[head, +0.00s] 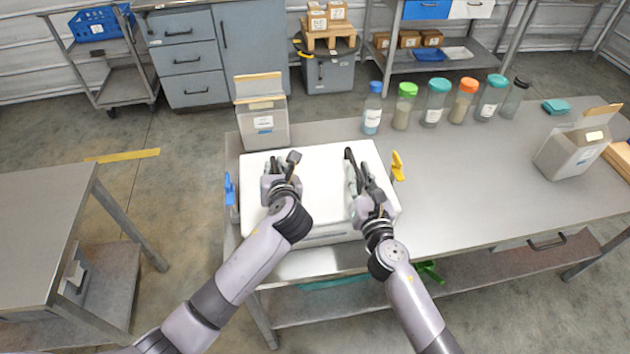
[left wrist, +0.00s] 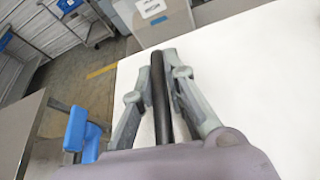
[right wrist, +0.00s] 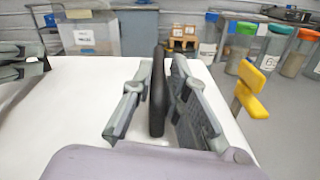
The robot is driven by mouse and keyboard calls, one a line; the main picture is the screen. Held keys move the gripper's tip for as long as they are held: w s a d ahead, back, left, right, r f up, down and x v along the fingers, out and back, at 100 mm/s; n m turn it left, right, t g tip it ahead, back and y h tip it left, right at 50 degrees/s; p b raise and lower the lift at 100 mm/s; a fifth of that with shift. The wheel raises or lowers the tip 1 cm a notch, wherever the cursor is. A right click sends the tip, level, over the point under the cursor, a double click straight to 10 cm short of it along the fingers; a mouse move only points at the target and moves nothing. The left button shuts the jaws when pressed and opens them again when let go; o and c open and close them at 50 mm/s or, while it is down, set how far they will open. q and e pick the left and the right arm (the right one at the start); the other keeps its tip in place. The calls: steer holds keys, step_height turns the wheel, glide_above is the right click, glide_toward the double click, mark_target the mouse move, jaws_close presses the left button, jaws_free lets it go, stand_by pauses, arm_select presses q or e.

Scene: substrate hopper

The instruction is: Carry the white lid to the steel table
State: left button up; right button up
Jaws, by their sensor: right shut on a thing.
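The white lid (head: 325,178) is a broad flat panel on a light box at the left end of the steel table (head: 455,205). It also fills much of the left wrist view (left wrist: 270,75) and right wrist view (right wrist: 70,95). My left gripper (head: 290,168) is at the lid's left part, with a black handle bar (left wrist: 160,95) between its fingers; whether they press on it is unclear. My right gripper (head: 355,165) is shut on the other black handle (right wrist: 157,90) at the right part. A blue latch (head: 229,189) and a yellow latch (head: 397,166) flank the lid.
A carton-like bin (head: 262,122) stands right behind the lid. Several capped jars (head: 435,105) line the table's back edge. Another bin (head: 572,150) stands at the far right. The table's middle is clear. A separate grey table (head: 40,225) stands across a gap at left.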

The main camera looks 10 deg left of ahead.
arm_select(q)
jaws_close()
arm_select(e)
jaws_close()
arm_select(q)
steer(key=shift+d, duration=0.1)
steer(key=shift+r, duration=0.1)
arm_select(e)
steer(key=shift+r, duration=0.15)
